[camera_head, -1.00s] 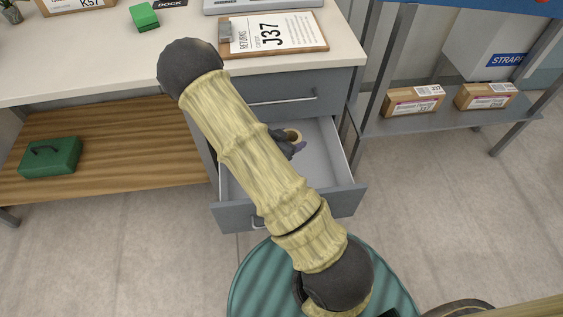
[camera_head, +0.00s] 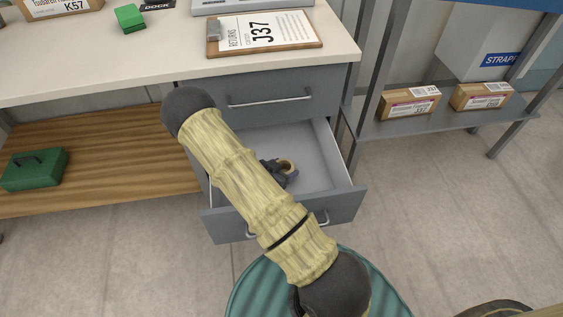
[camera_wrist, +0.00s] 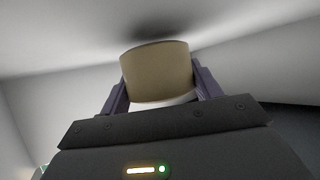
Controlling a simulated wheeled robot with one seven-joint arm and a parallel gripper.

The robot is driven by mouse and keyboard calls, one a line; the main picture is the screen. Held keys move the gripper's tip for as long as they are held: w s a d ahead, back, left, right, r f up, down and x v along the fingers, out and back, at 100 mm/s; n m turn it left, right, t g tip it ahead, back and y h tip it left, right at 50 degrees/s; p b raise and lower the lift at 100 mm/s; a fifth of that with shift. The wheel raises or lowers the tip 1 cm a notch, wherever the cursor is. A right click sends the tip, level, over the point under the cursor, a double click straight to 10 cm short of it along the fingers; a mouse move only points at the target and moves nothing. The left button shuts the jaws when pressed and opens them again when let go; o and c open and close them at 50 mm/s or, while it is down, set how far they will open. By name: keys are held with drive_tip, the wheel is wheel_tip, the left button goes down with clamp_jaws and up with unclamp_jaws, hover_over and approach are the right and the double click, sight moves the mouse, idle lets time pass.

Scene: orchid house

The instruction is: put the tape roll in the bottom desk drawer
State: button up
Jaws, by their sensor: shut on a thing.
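A dark shadow lies on the pale drawer surface just beyond the roll. I cannot tell whether the roll touches the drawer floor. My arm hides the drawer's left part in the head view.
The upper drawer (camera_head: 270,95) is shut above. A clipboard (camera_head: 264,35) lies on the desk top (camera_head: 130,55). A green toolbox (camera_head: 35,169) stands on the wooden shelf at left. Boxes (camera_head: 408,103) sit on a rack at right. The drawer's right side is bare.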

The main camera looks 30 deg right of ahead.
sight(281, 162)
drive_tip(key=w+b, duration=0.1)
drive_tip(key=w, duration=0.1)
drive_tip(key=w+d+b, duration=0.1)
drive_tip(key=w, duration=0.1)
drive_tip(key=shift+w+d+f, duration=0.1)
drive_tip(key=shift+w+f, duration=0.05)
drive_tip(key=shift+s+f+b, duration=0.2)
drive_tip(key=shift+f+b, duration=0.15)
drive_tip(key=shift+f, duration=0.15)
drive_tip(key=shift+f, duration=0.1)
drive_tip(key=o, duration=1)
drive_tip(key=shift+o, duration=0.2)
